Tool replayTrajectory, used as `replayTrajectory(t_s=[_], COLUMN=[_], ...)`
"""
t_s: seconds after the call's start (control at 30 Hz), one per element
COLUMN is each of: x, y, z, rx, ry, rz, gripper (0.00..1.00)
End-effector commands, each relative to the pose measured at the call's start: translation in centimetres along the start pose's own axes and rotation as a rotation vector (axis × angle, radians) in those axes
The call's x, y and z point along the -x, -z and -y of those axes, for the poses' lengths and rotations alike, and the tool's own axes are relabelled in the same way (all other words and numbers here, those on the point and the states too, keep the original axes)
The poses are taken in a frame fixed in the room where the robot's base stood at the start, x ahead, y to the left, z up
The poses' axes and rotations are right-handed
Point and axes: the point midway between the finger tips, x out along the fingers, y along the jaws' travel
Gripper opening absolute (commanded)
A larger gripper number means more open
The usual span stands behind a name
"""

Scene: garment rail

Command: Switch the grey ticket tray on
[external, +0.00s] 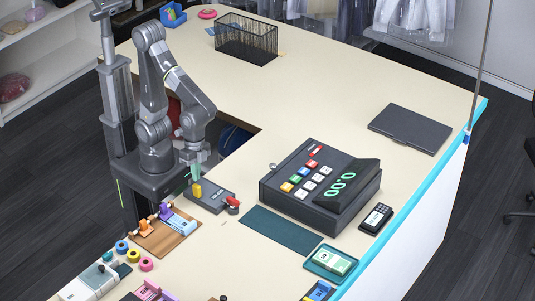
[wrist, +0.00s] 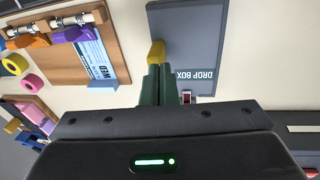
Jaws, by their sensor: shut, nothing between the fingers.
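A flat grey tray-like box (external: 214,199) lies on the counter below my gripper. In the wrist view the box (wrist: 205,35) reads "DROP BOX". A yellow upright piece (external: 196,191) stands at its left end; it also shows in the wrist view (wrist: 157,50). A red knob (external: 233,201) is at its right end. My gripper (external: 195,172) is shut and empty, its green fingers pointing down at the yellow piece. In the wrist view the fingertips (wrist: 157,70) overlap the yellow piece's near edge; I cannot tell whether they touch it.
A wooden board (external: 165,239) with orange and purple clips and a blue ticket lies at the near left, beside coloured tape rolls (external: 133,255). A large till (external: 320,186) stands right of the box, with a dark green mat (external: 280,232) in front. The counter behind is mostly clear.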

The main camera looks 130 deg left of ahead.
Motion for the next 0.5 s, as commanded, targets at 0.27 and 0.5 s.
replayTrajectory(t_s=[0.27, 0.5], x=[0.8, 0.4], y=[11.9, 20.9], z=[-4.2, -8.2], rx=[-0.043, -0.085], ry=[-0.075, -0.144], rz=[-0.063, -0.117], gripper=[0.00, 0.00])
